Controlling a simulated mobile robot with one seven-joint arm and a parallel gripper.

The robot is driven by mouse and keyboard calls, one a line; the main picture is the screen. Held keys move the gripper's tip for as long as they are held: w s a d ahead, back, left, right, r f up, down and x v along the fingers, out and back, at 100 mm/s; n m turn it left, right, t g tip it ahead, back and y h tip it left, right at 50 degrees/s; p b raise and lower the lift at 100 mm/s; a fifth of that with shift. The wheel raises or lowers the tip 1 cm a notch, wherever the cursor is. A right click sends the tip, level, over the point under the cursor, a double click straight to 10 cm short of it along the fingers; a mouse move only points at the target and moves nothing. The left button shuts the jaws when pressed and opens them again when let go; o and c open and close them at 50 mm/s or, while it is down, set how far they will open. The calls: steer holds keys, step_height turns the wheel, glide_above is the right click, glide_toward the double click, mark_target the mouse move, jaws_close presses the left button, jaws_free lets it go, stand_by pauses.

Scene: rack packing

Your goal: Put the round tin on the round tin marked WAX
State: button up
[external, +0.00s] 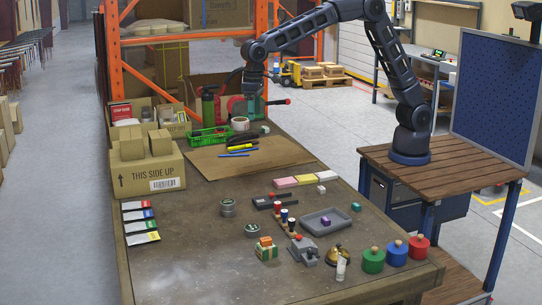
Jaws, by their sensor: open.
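Two small round grey tins with greenish lids stand apart on the middle of the table: one farther back (227,207), one nearer and to the right (252,230). The lettering is too small to read, so I cannot tell which is marked WAX. My gripper (253,97) hangs at the far end of the table, above the area by the green basket and well away from both tins. It is open and small in the picture; I see nothing held in it.
A long table (185,225) carries a cardboard box (150,178), a green basket (209,137), a grey tray (312,228), stamps (291,222) and a tape dispenser (304,251). A small house-shaped block (265,249) stands close to the nearer tin.

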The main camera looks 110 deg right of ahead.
steer(key=s+d+r+n+t, duration=0.1)
steer(key=s+r, duration=0.3)
steer(key=s, duration=0.5)
steer(key=s+d+r+n, duration=0.1)
steer(key=s+r, duration=0.3)
steer(key=s, duration=0.5)
steer(key=s+d+r+n+t, duration=0.1)
steer(key=s+r, duration=0.4)
steer(key=s, duration=0.4)
steer(key=s+d+f+n+t, duration=0.1)
steer(key=s+f, duration=0.2)
steer(key=s, duration=0.9)
steer(key=s+d+f+n+t, duration=0.1)
steer(key=s+f+n, duration=0.1)
steer(key=s, duration=1.1)
steer(key=shift+d+f+h, duration=0.4)
steer(key=shift+f, duration=0.3)
